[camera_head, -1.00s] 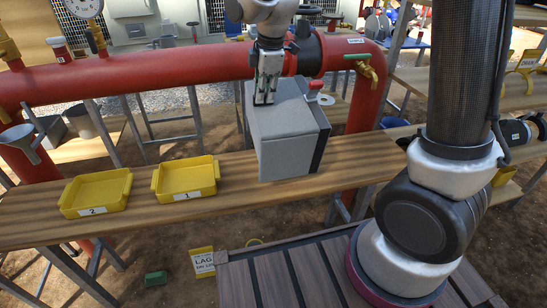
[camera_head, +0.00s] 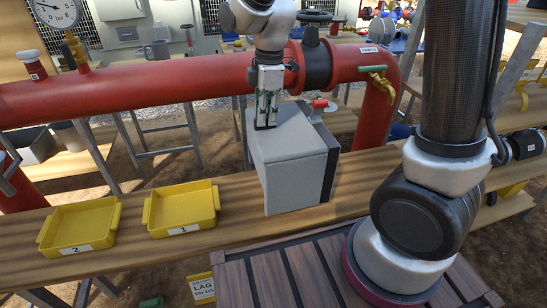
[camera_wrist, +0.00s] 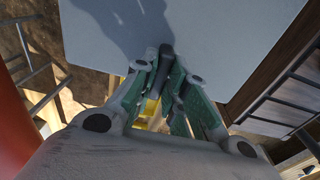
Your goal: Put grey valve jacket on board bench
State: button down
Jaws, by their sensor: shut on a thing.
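The grey valve jacket (camera_head: 292,168) is a boxy, light grey block with a dark right side. My gripper (camera_head: 265,122) is above its top and shut on it, near the back left of the top. In the wrist view the fingers (camera_wrist: 163,72) close around a small dark tab at the edge of the pale jacket face (camera_wrist: 190,25). The board bench (camera_head: 232,238) is the long wooden plank top across the picture. The jacket stands upright in front of the red pipe, its lower edge over the bench. I cannot tell if it touches the boards.
Two yellow trays, marked 2 (camera_head: 82,218) and 1 (camera_head: 182,202), sit on the bench left of the jacket. The red pipe (camera_head: 160,85) runs close behind, with a brass tap (camera_head: 381,85). A red handle (camera_head: 320,103) shows behind the jacket.

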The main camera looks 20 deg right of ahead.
aim_at(267, 128)
notch_tip(267, 128, down, 7)
jog(key=shift+r, duration=0.1)
dwell(0.4)
jog(key=c, duration=1.5)
grip_release()
jog(key=shift+o, duration=0.2)
jog(key=r, duration=0.8)
jog(key=d+r, duration=0.1)
jog(key=r, duration=0.3)
jog(key=shift+s, duration=0.1)
jog(key=s+d+r+m+t, duration=0.2)
jog(key=s+d+r+m, duration=0.2)
jog(key=s+d+m, duration=0.5)
jog(key=s+d+r+m+t, duration=0.2)
jog(key=s+d+r+m, duration=0.1)
jog(key=s+d+m, duration=0.6)
jog(key=shift+s+d+r+h, duration=0.35)
jog(key=shift+s+d+h, duration=0.05)
jog(key=shift+d, duration=0.7)
